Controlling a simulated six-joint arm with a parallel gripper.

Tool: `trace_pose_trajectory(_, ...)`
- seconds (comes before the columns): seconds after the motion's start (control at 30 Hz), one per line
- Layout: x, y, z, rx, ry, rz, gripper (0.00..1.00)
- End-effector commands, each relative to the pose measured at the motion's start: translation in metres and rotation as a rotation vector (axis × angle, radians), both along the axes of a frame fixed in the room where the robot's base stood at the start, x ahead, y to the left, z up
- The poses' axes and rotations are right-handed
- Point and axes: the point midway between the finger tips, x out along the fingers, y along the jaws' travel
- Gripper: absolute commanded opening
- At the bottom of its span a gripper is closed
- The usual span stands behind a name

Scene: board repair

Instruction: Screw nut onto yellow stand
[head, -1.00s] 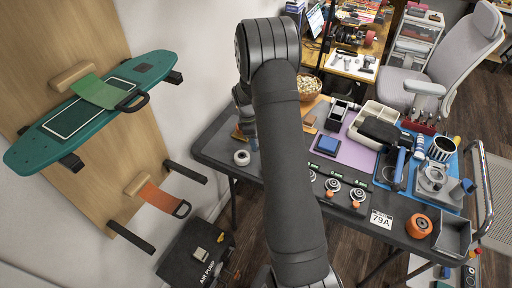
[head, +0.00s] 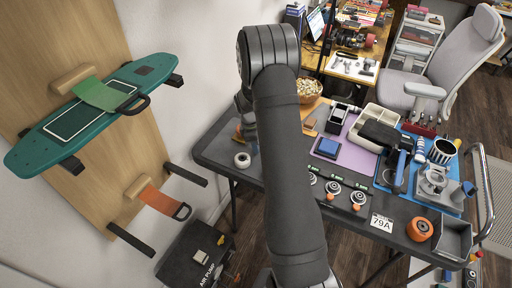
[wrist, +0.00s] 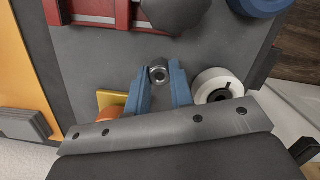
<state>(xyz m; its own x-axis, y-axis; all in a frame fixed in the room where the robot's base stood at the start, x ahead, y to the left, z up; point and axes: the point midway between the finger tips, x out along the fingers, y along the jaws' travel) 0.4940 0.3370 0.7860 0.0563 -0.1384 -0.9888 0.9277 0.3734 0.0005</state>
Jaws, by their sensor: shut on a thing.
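My gripper (wrist: 159,80) has two blue fingers and is shut on a small grey metal nut (wrist: 158,73), held at the fingertips with its hole showing. A yellow piece (wrist: 106,98), which looks like part of the yellow stand, is left of the fingers in the wrist view, partly hidden by an orange rounded part and my gripper body. The nut is apart from it. In the head view my arm hides the fingers and the nut, and I cannot make out the stand clearly.
A white wheel (wrist: 218,86) is close to the right finger; it also shows on the table's left end in the head view (head: 242,161). A red rail (wrist: 100,10) and a dark rounded object lie beyond the fingertips. Grey tabletop is bare between them.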

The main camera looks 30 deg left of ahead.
Motion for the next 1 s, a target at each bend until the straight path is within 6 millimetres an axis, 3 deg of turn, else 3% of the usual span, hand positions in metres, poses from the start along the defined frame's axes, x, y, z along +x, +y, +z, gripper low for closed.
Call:
trace_pose_trajectory(0.3,0.000,0.001,0.063,0.003,-0.002,-0.001,0.00)
trace_pose_trajectory(0.57,0.003,0.005,0.093,0.004,0.001,0.051,0.00)
trace_pose_trajectory(1.0,0.034,0.056,0.111,0.015,0.009,0.681,0.00)
